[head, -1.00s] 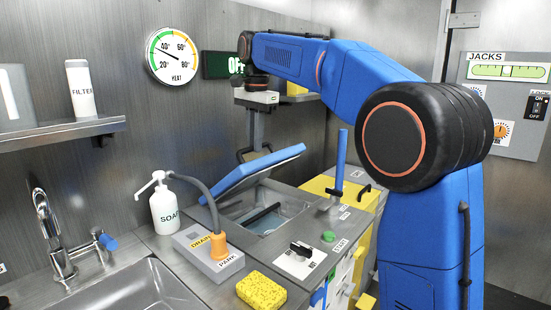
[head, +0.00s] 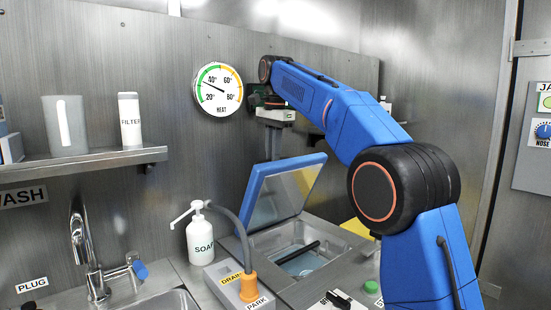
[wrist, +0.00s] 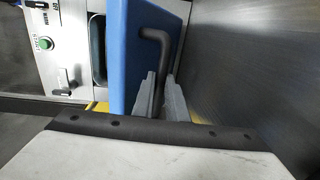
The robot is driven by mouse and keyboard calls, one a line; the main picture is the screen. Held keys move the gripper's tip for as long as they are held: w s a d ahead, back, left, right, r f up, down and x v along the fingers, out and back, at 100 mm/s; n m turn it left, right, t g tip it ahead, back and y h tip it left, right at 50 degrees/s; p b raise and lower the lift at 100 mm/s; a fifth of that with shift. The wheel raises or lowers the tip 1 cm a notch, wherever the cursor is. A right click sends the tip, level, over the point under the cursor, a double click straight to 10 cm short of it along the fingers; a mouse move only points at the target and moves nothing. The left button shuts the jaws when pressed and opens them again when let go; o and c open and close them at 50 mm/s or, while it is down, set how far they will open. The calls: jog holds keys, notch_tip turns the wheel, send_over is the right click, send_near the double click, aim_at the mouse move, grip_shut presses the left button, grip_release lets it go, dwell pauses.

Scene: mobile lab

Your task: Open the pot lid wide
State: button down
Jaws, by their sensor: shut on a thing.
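The pot lid (head: 262,198) is a blue-rimmed panel, tilted steeply up over the pot in the head view. The pot (head: 300,250) is a square metal basin set in the counter, with a dark bar across its inside. In the wrist view the lid (wrist: 134,48) shows as a blue slab with a dark bent handle (wrist: 165,50). My gripper (wrist: 161,90) has its grey fingers shut on that handle.
A soap bottle (head: 200,240) and a grey box with an orange plug (head: 247,283) stand left of the pot. The metal back wall is close beside the lid. A shelf (head: 85,165) holds a filter bottle (head: 130,120) and a jug. A green button (head: 372,287) is at the right.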

jog(key=shift+w+a+f, duration=0.1)
jog(key=shift+f, duration=0.15)
jog(key=c, duration=1.8)
grip_release()
jog(key=shift+w+f, duration=0.1)
jog(key=shift+o, duration=0.2)
jog(key=shift+s+r, duration=0.2)
